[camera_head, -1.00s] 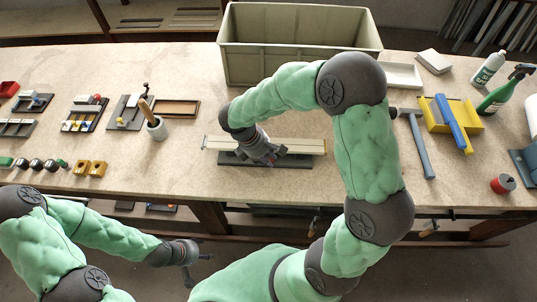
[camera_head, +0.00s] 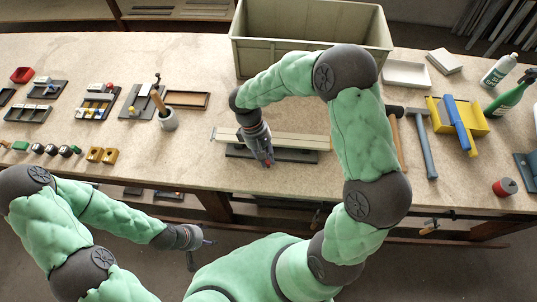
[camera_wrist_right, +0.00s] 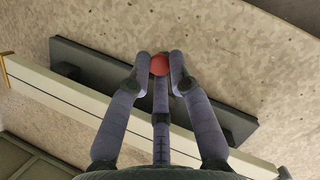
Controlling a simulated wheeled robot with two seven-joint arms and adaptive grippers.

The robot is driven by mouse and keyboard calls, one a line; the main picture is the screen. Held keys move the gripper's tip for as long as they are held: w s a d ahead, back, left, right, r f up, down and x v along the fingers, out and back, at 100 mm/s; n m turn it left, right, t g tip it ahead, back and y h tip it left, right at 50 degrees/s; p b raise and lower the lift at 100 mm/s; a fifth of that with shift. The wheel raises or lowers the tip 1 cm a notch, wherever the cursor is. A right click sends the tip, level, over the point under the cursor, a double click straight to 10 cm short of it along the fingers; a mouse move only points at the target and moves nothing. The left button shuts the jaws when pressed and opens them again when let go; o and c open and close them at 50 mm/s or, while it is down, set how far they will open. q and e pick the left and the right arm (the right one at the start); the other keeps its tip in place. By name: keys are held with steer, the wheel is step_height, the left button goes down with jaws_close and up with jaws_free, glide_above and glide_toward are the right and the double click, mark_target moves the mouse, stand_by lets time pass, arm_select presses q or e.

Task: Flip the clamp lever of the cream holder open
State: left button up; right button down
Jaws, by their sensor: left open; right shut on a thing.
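The cream holder (camera_head: 303,140) is a long cream bar with a dark base plate (camera_head: 298,155) on the bench in front of the bin. In the right wrist view the cream bar (camera_wrist_right: 72,97) runs diagonally beside the dark plate (camera_wrist_right: 100,62). My right gripper (camera_head: 267,162) is over the holder. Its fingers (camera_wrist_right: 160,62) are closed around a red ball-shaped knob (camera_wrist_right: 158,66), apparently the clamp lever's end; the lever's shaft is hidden. My left gripper (camera_head: 207,243) is open and empty, low in front of the bench.
A large grey-green bin (camera_head: 310,38) stands behind the holder. A wooden-handled tool in a pot (camera_head: 166,120) is to the left. A hammer (camera_head: 425,145) and yellow block (camera_head: 470,118) lie to the right. Bare bench lies left of the holder.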

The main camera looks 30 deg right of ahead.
steer(key=shift+a+m, duration=0.2)
steer(key=shift+m, duration=0.2)
stand_by(0.3)
steer(key=c, duration=1.4)
jaws_free()
steer(key=v, duration=1.2)
steer(key=shift+d, duration=0.15)
